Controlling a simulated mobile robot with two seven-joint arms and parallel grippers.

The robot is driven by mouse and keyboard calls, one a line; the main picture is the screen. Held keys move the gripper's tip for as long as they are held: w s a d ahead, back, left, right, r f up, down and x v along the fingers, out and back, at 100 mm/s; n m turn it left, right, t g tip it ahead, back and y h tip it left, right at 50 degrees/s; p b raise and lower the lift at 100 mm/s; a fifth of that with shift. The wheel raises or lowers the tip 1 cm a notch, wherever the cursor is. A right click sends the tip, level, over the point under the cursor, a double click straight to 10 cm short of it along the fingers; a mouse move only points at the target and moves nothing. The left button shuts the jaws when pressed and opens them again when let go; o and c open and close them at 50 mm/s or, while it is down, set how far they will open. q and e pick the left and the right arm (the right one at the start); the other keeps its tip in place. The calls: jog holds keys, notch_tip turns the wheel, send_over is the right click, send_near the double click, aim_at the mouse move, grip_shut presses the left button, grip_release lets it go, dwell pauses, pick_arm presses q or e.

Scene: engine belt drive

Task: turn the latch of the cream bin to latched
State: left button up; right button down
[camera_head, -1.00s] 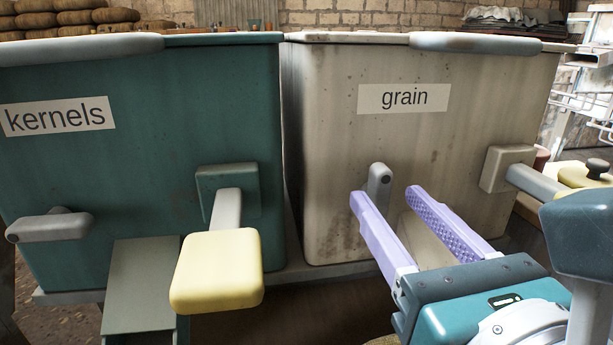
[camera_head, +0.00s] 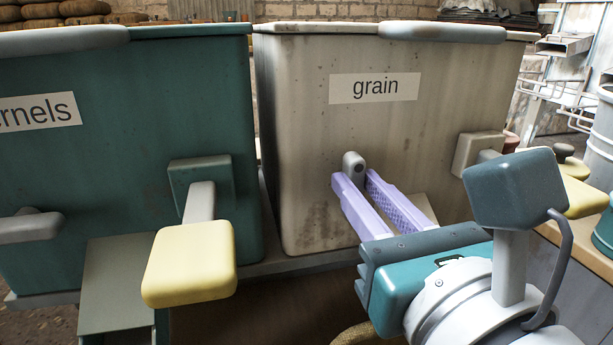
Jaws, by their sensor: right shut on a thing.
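The cream bin (camera_head: 300,135), labelled "grain", stands in the middle of the camera_head view. Its grey latch (camera_head: 353,164) is low on the front face. The rounded upper end of the latch shows above my fingers and looks roughly upright; its lower part is hidden. My right gripper (camera_head: 356,178), with lilac fingers, comes from the lower right and is shut on the latch, one finger on each side. My left gripper is not in view.
A teal bin (camera_head: 120,90) stands on the left, with its own grey latch (camera_head: 30,228) lying sideways and a yellow-ended handle (camera_head: 188,263) jutting forward. A grey block (camera_head: 477,153) juts from the cream bin right of the latch. A table edge is at far right.

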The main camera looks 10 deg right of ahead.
jog(key=shift+n, duration=0.3)
jog(key=shift+a+f+n+p, duration=0.15)
jog(key=shift+n+p, duration=1.2)
jog(key=shift+n, duration=1.5)
jog(key=shift+a+f+n+p, duration=0.15)
jog(key=shift+n+p, duration=1.2)
jog(key=shift+n, duration=1.45)
jog(key=shift+a+f+n+p, duration=0.15)
jog(key=shift+n+p, duration=1.2)
jog(key=shift+n, duration=1.5)
jog(key=c, duration=0.8)
grip_release()
jog(key=shift+s, duration=0.1)
